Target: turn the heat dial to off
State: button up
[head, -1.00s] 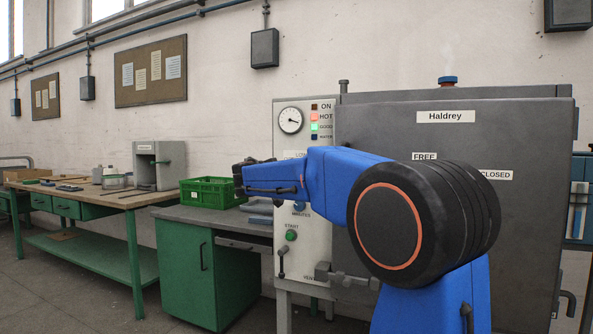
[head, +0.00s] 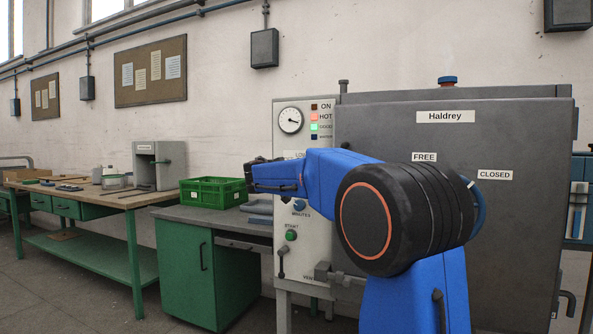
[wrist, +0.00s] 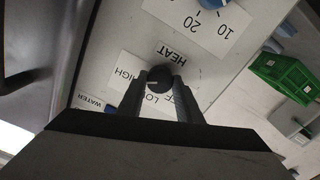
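The heat dial (wrist: 159,79) is a small black knob with a white pointer mark, on a pale panel. In the wrist view its mark points left, towards the side with the HIGH label (wrist: 128,68). The LOW label (wrist: 155,101) is below it and the OFF label, partly covered, is to the right. My gripper (wrist: 160,86) has one dark finger on each side of the knob, with the tips beside it. Firm contact cannot be made out. In the head view my blue arm hides the dial on the control panel (head: 283,220).
The grey Haldrey cabinet (head: 400,125) stands right of the panel. A blue timer knob (wrist: 212,3) is close to the dial. A green crate (head: 213,193) sits on the bench at left. A gauge (head: 290,120) and lamps are above.

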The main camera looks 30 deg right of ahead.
jog(key=shift+n, duration=0.4)
jog(key=n, duration=2.3)
jog(key=shift+f, duration=0.1)
jog(key=shift+n, duration=0.3)
jog(key=o, duration=1.1)
jog(key=shift+c, duration=0.2)
jog(key=shift+a, duration=0.1)
